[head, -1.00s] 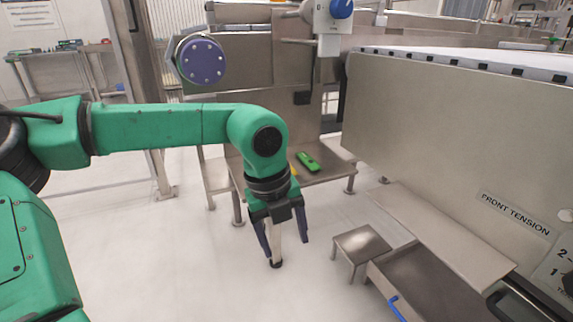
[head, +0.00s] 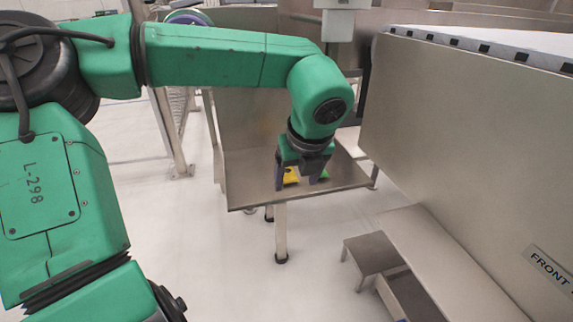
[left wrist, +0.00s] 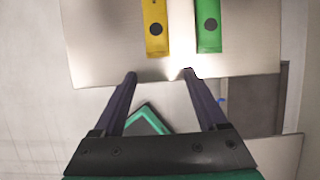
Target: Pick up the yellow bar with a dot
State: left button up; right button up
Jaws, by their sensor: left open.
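The yellow bar (left wrist: 155,28) with a dark dot lies on a metal shelf (left wrist: 88,42) in the left wrist view. A green bar (left wrist: 209,25), also with a dark dot, lies to its right, apart from it. In the head view the yellow bar (head: 291,175) shows between my left gripper's fingers, partly hidden by them. My left gripper (head: 296,186) is open and empty. In the wrist view its fingertips (left wrist: 160,72) are short of both bars, over the shelf's near edge. My right gripper is not in view.
A large metal machine housing (head: 460,140) stands to the right of the shelf. A small metal step (head: 371,253) sits on the floor below right. A metal panel (head: 255,125) rises behind the shelf. The pale floor at front centre is clear.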

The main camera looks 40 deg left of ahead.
pick_arm(q)
jog(key=w+a+p, duration=0.1)
jog(key=a, duration=0.1)
jog(key=w+a+p, duration=0.1)
jog(key=w+a, duration=0.1)
jog(key=w+a+p, duration=0.1)
jog(key=a, duration=0.1)
jog(key=shift+w+a+r+p, duration=0.2)
jog(key=shift+r+p, duration=0.1)
jog(key=shift+w+a+f, duration=0.25)
jog(key=shift+a+f, duration=0.1)
jog(key=shift+f, duration=0.1)
jog(key=shift+w+a+f, duration=0.2)
jog(key=shift+a+f, duration=0.15)
jog(key=shift+f, duration=0.1)
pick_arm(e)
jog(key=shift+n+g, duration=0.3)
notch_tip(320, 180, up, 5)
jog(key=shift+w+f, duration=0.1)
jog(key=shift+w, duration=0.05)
pick_arm(q)
jog(key=shift+f+b, duration=0.15)
jog(key=shift+b, duration=0.25)
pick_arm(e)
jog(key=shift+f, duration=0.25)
pick_arm(q)
grip_shut()
